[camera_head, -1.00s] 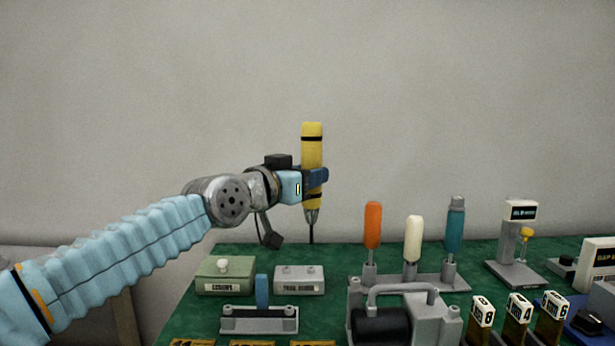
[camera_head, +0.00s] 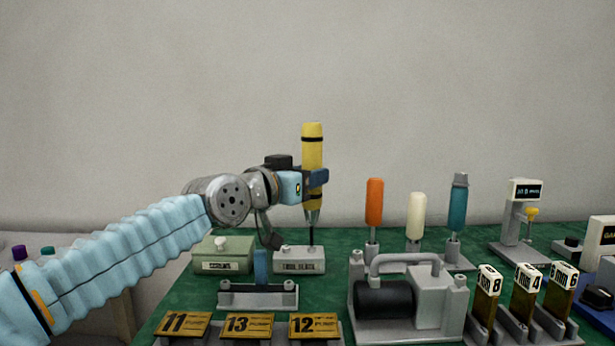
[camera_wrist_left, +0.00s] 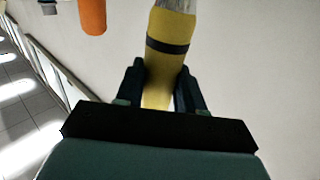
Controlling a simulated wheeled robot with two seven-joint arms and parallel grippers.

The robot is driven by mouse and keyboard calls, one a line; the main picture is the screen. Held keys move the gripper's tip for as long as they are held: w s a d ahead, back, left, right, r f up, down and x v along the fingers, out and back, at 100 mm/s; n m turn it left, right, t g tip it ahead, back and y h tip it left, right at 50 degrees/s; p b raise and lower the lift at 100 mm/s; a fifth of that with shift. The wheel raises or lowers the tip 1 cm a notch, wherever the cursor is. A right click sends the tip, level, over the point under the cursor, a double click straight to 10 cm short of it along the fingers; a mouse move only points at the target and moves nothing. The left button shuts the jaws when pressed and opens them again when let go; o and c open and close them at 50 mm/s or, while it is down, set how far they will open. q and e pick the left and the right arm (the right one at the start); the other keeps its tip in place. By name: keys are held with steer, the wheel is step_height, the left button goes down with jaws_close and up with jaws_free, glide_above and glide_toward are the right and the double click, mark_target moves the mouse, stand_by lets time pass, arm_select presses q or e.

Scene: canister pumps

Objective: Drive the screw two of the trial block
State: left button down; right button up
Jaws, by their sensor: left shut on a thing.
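My left gripper (camera_head: 314,180) is shut on a yellow screwdriver with black bands (camera_head: 312,146). It holds the driver upright with the bit pointing down. The driver also shows between the fingers in the left wrist view (camera_wrist_left: 170,40). The grey trial block (camera_head: 292,262) stands on the green mat below the driver. The bit's tip is at the top right part of the block; I cannot tell whether it touches. The screws on the block are too small to tell apart. My right gripper is not in view.
A green box (camera_head: 222,258) stands left of the block. Orange (camera_head: 374,202), white (camera_head: 416,214) and teal (camera_head: 459,205) drivers stand in a rack to the right. A grey pump (camera_head: 408,295) is in front. Numbered yellow plates (camera_head: 249,325) lie at the front left.

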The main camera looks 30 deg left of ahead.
mark_target(306, 150)
arm_select(q)
steer(key=shift+f+b, duration=0.15)
steer(key=shift+b, duration=0.6)
stand_by(1.3)
steer(key=shift+w+r+p, duration=0.1)
steer(key=shift+r+p, duration=0.7)
steer(key=shift+r, duration=0.05)
steer(key=shift+r+p, duration=1.1)
steer(key=shift+r, duration=0.6)
